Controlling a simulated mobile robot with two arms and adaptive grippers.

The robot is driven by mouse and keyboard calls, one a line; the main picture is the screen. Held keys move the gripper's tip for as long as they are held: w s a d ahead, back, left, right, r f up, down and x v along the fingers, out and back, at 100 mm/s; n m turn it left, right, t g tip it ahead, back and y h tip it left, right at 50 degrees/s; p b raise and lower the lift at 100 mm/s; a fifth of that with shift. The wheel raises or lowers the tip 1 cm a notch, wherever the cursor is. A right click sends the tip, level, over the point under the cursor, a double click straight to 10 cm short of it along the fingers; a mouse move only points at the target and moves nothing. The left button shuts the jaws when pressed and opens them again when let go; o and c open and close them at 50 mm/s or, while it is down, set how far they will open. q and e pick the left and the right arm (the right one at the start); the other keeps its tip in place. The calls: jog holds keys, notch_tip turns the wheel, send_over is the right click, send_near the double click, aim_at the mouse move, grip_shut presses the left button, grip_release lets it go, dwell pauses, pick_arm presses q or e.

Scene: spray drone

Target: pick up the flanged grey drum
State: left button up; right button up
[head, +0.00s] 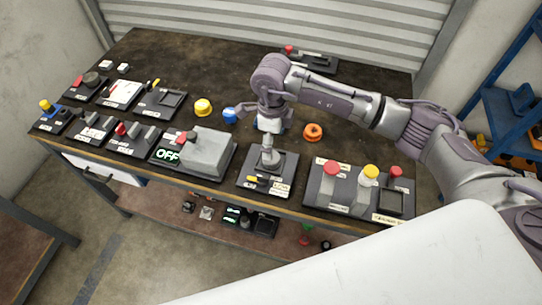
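A grey rounded piece (269,158) with a wider base stands upright on a dark panel near the table's front edge, in the middle of the head view. It is the closest match to the flanged grey drum, but I cannot be sure it is that. My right gripper (268,120) points down over the table just behind this piece. Its fingers are small and partly hidden, so their opening and any grip are unclear. A pale blue-white patch shows below it. My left gripper is not in view.
The dark table (205,62) has clear room at the back. A grey box (209,151) and a panel with red and yellow knobs (345,190) flank the grey piece.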

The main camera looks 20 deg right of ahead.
jog(key=shift+f, duration=0.9)
notch_tip(320, 180, down, 4)
jog(key=shift+w+a+p, duration=0.15)
jog(key=shift+p, duration=0.75)
jog(key=shift+f, duration=0.65)
jog(key=c, duration=1.3)
